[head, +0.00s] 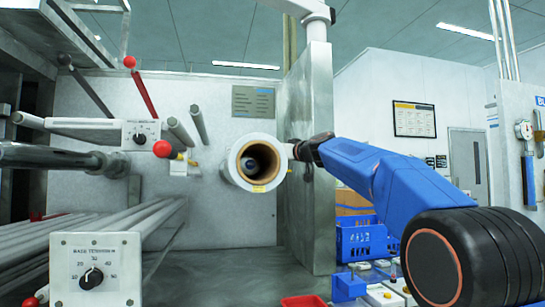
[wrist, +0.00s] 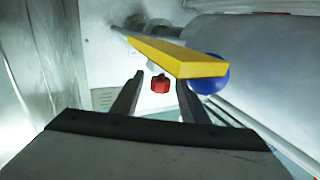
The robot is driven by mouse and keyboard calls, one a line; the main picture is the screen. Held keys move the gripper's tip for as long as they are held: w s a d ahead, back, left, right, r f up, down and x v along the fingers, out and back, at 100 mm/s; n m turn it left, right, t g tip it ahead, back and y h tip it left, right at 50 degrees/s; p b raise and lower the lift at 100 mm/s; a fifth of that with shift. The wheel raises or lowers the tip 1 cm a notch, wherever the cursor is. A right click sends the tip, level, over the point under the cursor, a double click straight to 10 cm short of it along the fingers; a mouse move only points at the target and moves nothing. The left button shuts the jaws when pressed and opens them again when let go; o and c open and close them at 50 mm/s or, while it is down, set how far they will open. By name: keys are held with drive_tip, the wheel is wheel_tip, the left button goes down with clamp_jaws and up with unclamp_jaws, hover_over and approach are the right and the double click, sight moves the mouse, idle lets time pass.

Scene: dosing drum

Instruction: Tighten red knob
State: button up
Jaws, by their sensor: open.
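In the wrist view a small red knob (wrist: 160,84) sits beyond my fingertips, against a pale grey panel. My gripper (wrist: 159,81) is open, with one dark finger on each side of the knob in the picture. A gap seems to lie between the fingertips and the knob, but the depth is hard to judge. In the head view my blue arm reaches left to the grey upright plate, and its dark wrist is beside the white roll. The fingers and this red knob cannot be made out there.
The head view shows the white roll (head: 238,165), the grey upright plate (head: 318,160), red ball-ended levers (head: 143,90), dial boxes (head: 95,270) and blue crates (head: 361,238).

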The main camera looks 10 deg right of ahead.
clamp_jaws()
drive_tip(key=shift+a, duration=0.1)
drive_tip(key=shift+w+f+m+t+h, duration=0.1)
drive_tip(key=shift+f+m+t+h, duration=0.1)
drive_tip(key=shift+m+h, duration=0.45)
drive_tip(key=shift+f+m+t+h, duration=0.1)
drive_tip(key=shift+m+t+h, duration=0.2)
drive_tip(key=shift+h, duration=0.55)
drive_tip(key=shift+r+m+h, duration=0.2)
drive_tip(key=shift+m+h, duration=0.35)
drive_tip(key=shift+h, duration=0.15)
drive_tip(key=shift+r, duration=0.1)
